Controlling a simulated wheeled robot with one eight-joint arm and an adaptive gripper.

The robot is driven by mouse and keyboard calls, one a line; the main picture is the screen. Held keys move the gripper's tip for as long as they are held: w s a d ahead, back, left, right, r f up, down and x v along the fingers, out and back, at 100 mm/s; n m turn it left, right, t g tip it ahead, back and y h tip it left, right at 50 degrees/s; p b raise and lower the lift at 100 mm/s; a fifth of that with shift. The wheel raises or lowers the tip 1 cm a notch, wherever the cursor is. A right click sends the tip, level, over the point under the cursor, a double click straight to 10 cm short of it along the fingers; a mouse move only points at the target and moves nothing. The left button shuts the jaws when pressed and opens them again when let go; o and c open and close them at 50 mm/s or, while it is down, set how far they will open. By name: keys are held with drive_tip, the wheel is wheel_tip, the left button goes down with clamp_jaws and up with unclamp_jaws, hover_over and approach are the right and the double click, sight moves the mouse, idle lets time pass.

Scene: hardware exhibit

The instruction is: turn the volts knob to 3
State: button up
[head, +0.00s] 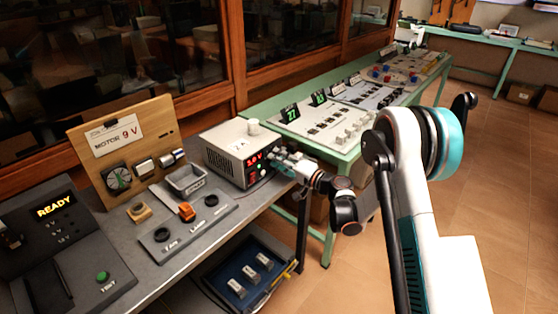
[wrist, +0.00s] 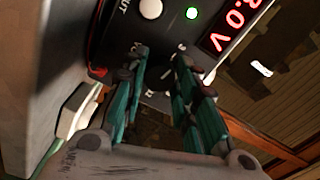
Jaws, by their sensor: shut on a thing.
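The power supply (head: 232,147) is a light box with a dark front panel on the bench. Its red display (head: 254,160) shows what looks like 3.0 V; the wrist view shows the display (wrist: 237,22) tilted, with the first digit partly cut off. In the wrist view, the teal fingers of my gripper (wrist: 163,68) are shut on the dark volts knob, from either side. The knob is mostly hidden between the fingertips, so its pointer cannot be read. White scale marks show around it.
A green lamp (wrist: 192,13) and a white round part (wrist: 151,8) sit beside the knob on the panel. A grey tray (head: 186,181), a wooden motor board (head: 122,150) and a READY console (head: 65,245) stand left on the bench. A green table (head: 345,152) is behind my arm.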

drive_tip(key=shift+f, duration=0.1)
idle(0.3)
drive_tip(key=o, duration=1)
drive_tip(key=shift+o, duration=0.2)
drive_tip(key=shift+d, duration=0.1)
drive_tip(key=v, duration=1.2)
